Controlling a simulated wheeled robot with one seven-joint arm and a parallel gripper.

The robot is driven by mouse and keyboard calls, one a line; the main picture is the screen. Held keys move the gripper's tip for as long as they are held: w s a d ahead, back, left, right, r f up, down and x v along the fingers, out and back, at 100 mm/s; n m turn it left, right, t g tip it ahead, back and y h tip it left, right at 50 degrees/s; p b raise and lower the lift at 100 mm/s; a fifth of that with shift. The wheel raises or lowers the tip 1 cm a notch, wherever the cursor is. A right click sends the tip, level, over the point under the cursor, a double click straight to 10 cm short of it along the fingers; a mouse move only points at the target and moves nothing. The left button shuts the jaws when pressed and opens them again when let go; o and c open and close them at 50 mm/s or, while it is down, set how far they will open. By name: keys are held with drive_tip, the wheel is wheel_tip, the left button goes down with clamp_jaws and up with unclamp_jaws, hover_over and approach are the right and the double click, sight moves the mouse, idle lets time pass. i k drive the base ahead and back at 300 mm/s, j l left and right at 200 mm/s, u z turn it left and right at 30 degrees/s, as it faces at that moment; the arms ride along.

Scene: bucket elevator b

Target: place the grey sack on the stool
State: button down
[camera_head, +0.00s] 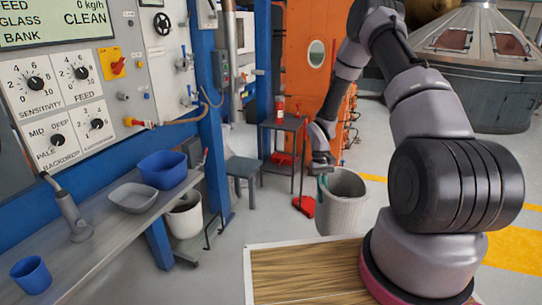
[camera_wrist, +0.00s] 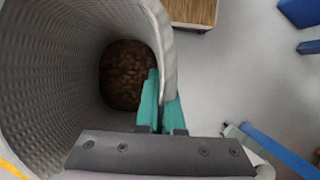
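The grey sack (camera_head: 343,212) is a round, open-topped woven container, upright, left of my arm in the head view. In the wrist view, the sack (camera_wrist: 60,75) fills the left side, with brown lumpy contents at its bottom. My gripper (camera_head: 323,178) is at the sack's left rim. In the wrist view, the teal fingers of my gripper (camera_wrist: 161,100) pinch the sack's wall, one inside and one outside. I cannot tell whether the sack's base touches the floor. The dark grey stool (camera_head: 244,167) stands left of the sack, empty, beside a blue post.
A small dark table (camera_head: 284,123) with a red-and-white can stands behind the stool. A red object (camera_head: 304,206) lies on the floor between stool and sack. A wood-topped box (camera_head: 305,277) is in front. A white bucket (camera_head: 185,215) sits under the left bench (camera_head: 105,225).

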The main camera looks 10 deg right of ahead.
sight(239, 165)
drive_tip(key=i+l+z, duration=0.2)
drive_tip(key=i, duration=1.65)
drive_tip(key=j, duration=0.1)
